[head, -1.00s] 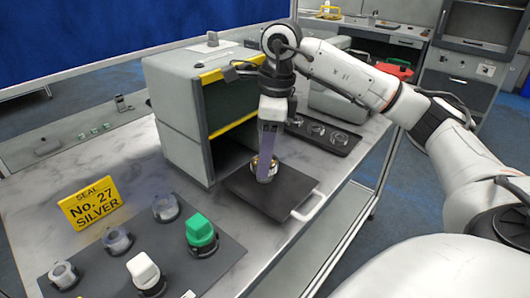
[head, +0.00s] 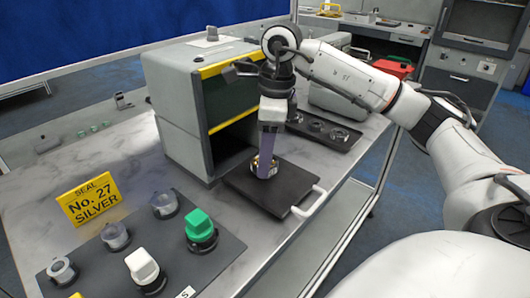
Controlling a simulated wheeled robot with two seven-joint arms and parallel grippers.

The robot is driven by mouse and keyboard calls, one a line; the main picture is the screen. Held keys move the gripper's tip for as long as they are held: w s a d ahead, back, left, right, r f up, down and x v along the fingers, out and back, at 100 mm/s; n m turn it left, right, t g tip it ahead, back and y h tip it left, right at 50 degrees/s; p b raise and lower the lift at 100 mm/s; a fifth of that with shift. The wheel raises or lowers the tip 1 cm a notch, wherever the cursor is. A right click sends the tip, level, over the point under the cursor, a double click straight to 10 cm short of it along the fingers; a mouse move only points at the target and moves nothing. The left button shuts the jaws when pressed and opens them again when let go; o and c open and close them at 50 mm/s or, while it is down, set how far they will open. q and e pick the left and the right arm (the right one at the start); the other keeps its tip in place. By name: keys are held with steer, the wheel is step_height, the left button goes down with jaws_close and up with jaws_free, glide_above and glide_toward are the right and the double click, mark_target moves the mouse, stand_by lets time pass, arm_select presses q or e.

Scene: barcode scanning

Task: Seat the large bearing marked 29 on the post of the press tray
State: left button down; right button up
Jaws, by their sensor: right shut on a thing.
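My right gripper (head: 267,160) points straight down over the dark press tray (head: 244,187) and is shut on a bearing (head: 254,164). The bearing is a metallic ring with a golden tint, low at the tray's surface near its back middle. The fingers cover much of it, so I cannot read its marking or tell whether it touches the tray. The post is hidden. The tray has a pale handle (head: 311,204) on its right side and sits in front of the grey press housing (head: 180,125). My left gripper is out of view.
A yellow sign (head: 89,203) reads "SEAL No. 27 SILVER". A dark panel (head: 105,265) at front left holds clear cups, a white knob (head: 143,267) and a green knob (head: 199,225). A dark tray (head: 345,142) with several rings lies behind the press tray.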

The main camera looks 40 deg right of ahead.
steer(key=shift+f, duration=0.35)
stand_by(0.3)
steer(key=o, duration=1.7)
steer(key=shift+c, duration=0.2)
step_height(320, 180, up, 8)
steer(key=p, duration=0.6)
steer(key=shift+f, duration=0.2)
